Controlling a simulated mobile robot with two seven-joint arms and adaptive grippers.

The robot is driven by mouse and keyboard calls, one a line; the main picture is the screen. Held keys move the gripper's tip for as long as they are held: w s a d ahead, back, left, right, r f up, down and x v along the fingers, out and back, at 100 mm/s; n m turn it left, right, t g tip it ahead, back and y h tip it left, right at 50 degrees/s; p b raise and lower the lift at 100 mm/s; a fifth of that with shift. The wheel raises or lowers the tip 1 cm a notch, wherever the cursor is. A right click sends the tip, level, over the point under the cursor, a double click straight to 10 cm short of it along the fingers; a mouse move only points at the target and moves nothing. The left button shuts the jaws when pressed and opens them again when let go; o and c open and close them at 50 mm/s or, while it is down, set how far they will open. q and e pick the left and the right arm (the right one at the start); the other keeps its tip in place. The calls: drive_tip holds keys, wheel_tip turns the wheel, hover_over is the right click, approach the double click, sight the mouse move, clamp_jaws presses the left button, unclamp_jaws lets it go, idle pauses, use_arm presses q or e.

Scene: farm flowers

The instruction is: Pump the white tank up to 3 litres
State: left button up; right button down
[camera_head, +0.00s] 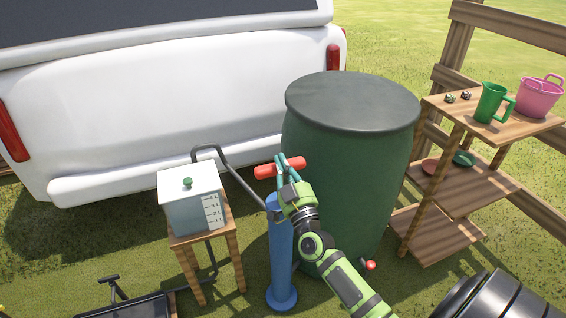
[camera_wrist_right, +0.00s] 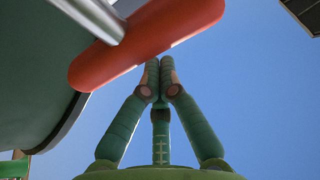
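The white tank (camera_head: 193,208) has a white lid, a green knob and litre marks, and stands on a small wooden stool (camera_head: 205,236). Its liquid level is too small to read. The blue pump (camera_head: 281,255) stands upright to its right with a red handle (camera_head: 265,172). My right gripper (camera_head: 281,162) is at this handle, its fingers crossing over the bar. In the right wrist view, the fingers (camera_wrist_right: 160,68) are drawn together at the tips and reach the edge of the red handle (camera_wrist_right: 150,30). No finger shows on the handle's near side. My left gripper is not in view.
A dark green barrel (camera_head: 345,165) with a red tap stands close behind the pump. A white vehicle (camera_head: 170,100) is at the back. A wooden shelf (camera_head: 440,240) on the right holds a green jug (camera_head: 489,103) and a pink basket (camera_head: 540,98). A grey pipe (camera_head: 235,172) runs near the tank.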

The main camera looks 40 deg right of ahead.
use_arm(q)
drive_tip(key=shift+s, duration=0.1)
use_arm(e)
drive_tip(key=shift+f, duration=0.15)
